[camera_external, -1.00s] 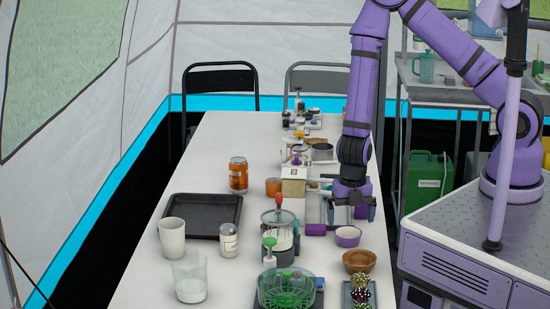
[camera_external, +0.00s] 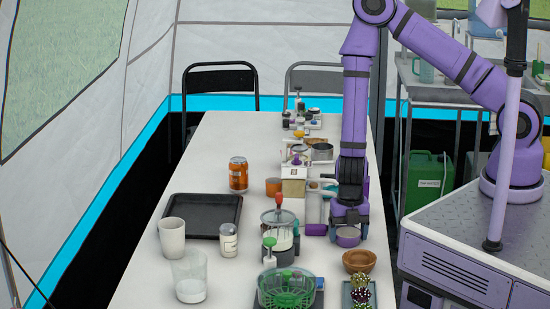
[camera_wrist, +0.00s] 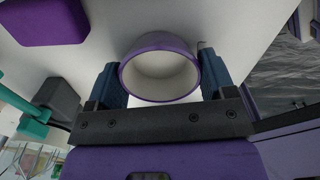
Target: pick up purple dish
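The purple dish (camera_external: 347,241) is a small round bowl with a purple rim and pale inside, on the white table toward its right side. In the wrist view the dish (camera_wrist: 160,75) lies between the two blue fingers of my gripper (camera_wrist: 160,85), one on each side and close to its wall. The fingers are apart; I cannot tell whether they touch the dish. In the external view my gripper (camera_external: 349,224) is down at the dish and hides its far part.
A brown wooden bowl (camera_external: 359,261) stands just in front of the dish. A black tray (camera_external: 202,214) lies at left. Several small items line the table behind.

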